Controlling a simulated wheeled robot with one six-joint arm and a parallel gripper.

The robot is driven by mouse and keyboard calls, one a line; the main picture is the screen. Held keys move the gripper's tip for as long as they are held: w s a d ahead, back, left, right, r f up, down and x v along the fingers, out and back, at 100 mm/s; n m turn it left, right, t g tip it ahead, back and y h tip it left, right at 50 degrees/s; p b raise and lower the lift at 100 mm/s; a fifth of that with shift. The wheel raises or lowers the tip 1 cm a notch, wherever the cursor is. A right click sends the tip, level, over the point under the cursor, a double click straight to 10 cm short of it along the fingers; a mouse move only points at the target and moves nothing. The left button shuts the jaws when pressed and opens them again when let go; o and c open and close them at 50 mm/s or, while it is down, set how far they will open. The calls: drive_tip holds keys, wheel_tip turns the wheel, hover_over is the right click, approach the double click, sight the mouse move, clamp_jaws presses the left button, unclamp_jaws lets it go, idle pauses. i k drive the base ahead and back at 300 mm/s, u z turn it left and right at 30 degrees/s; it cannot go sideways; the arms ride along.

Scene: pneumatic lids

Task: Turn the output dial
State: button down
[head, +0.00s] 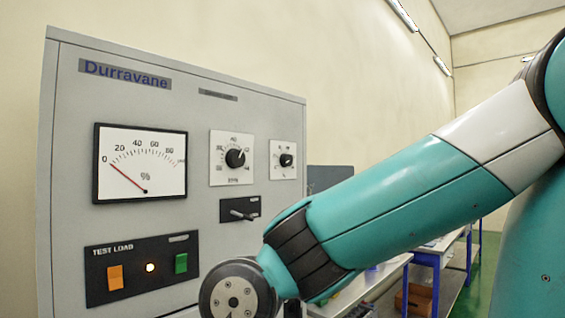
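The grey Durravane panel (200,110) stands upright at the left in the head view. It carries two black dials on white plates. The larger dial (235,158) has a numbered scale and a blurred label beneath it. The smaller dial (286,160) is to its right. I cannot read which one is the output dial. A percent meter (140,164) at the left has its red needle near 0. My arm reaches in from the right, with its wrist low in front of the panel's lower right. My gripper is out of the picture, so its fingers are hidden.
A black lever switch (240,209) sits below the dials. Blue-legged benches (436,262) stand behind my arm. The space before the dials looks clear.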

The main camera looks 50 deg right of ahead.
sight(285, 160)
drive_tip(key=z, duration=0.3)
drive_tip(key=k, duration=1.05)
drive_tip(key=z, duration=1.35)
drive_tip(key=i, duration=1.35)
drive_tip(key=u, duration=0.8)
